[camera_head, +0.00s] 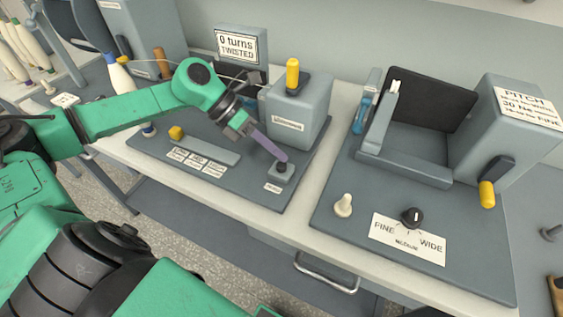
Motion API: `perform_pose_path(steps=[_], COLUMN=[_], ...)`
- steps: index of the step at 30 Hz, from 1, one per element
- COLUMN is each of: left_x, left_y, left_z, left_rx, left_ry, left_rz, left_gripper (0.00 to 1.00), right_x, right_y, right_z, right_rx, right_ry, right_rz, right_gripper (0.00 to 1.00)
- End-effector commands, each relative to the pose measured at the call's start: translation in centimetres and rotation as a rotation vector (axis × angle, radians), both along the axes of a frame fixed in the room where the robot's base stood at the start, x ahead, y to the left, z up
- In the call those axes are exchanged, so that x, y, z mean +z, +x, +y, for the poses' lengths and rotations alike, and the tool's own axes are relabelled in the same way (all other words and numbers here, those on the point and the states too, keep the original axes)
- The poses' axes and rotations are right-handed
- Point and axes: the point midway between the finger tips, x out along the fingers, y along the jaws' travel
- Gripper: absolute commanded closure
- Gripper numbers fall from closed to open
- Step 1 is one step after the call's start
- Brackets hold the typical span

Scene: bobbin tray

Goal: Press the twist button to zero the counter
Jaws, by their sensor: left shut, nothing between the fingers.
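A small grey button box (283,175) sits near the front right corner of the left grey station board (240,195), with a small white label beside it. My left gripper (282,158) reaches down from the upper left, its slim purple fingers shut and empty. The fingertips are at the top of the button box and hide part of the button; I cannot tell whether they touch or press it. The counter display (237,44) behind reads "0 turns TWISTED". My right gripper is not in view.
A grey block with a yellow-handled lever (292,75) stands just behind the button. A yellow knob (176,132) and a label strip lie to its left. The right board holds a dial (412,217), a pale peg (343,205) and a "PITCH" housing (500,130).

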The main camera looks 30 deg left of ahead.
Motion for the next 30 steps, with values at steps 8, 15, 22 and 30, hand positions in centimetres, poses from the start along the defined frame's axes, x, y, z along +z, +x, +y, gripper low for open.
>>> perform_pose_path(steps=[8,15,22,30], left_x=[3.1,5.0,4.8,4.8], left_y=[0.0,0.0,0.0,0.0], left_z=[0.0,0.0,0.0,0.0], left_rx=[0.0,-0.001,0.0,0.0], left_ry=[0.0,0.0,0.0,0.0], left_rz=[-0.002,-0.001,0.0,0.0], left_gripper=[1.0,1.0,1.0,1.0], right_x=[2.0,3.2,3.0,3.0], right_y=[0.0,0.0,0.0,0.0], right_z=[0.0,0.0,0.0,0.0], right_rx=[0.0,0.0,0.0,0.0], right_ry=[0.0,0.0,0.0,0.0], right_rz=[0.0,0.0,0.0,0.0], right_gripper=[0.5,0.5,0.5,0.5])
